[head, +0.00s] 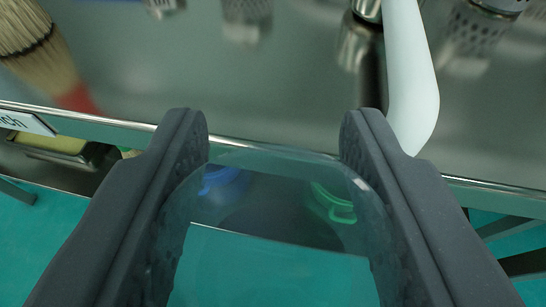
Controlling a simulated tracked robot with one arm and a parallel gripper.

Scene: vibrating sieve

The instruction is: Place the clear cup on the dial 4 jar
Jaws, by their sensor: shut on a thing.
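My gripper (275,115) is shut on the clear cup (280,260), with one dark finger on each side of it. The cup is transparent and fills the space between the fingers at the bottom middle of the view. It is held near the front edge of a steel table. I cannot pick out the dial 4 jar in this view.
The grey steel table (270,100) carries a red-handled brush (30,40) and a white curved bar (410,80). A perforated metal piece (470,35) is at upper right. Blue (220,178) and green (333,202) items show through the cup. Teal floor lies below.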

